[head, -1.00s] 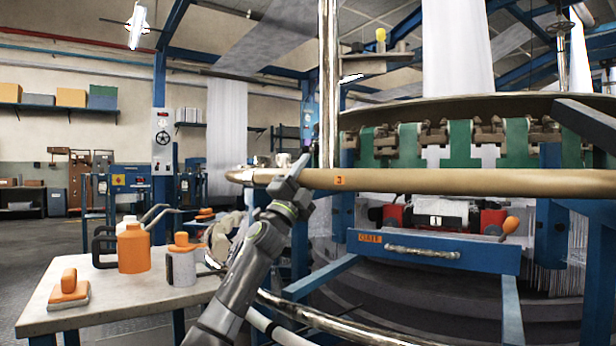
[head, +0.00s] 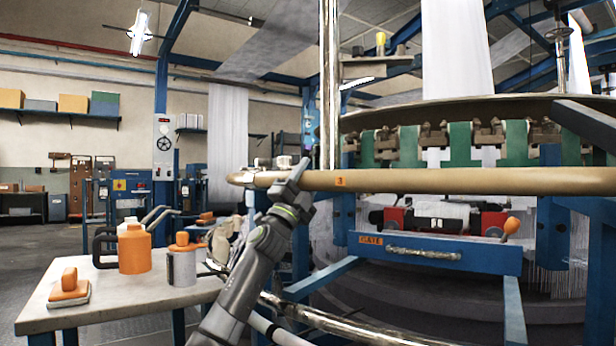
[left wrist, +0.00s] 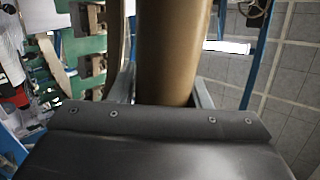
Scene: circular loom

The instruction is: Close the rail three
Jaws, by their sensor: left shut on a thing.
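The rail three (head: 430,181) is a long tan bar with an orange label "3", running level across the front of the loom in the head view. My left gripper (head: 290,180) is shut on the rail near its left end, left of the label. In the left wrist view the rail (left wrist: 172,50) passes between the two fingers (left wrist: 163,88). The rail's right part runs out of the head view at the right edge. My right gripper is not in view.
A blue gate (head: 434,252) with a metal handle is below the rail. A vertical chrome post (head: 328,80) stands just behind the rail's left part. A table (head: 130,308) with an orange-topped can (head: 182,262) and an orange bottle (head: 133,250) stands at left.

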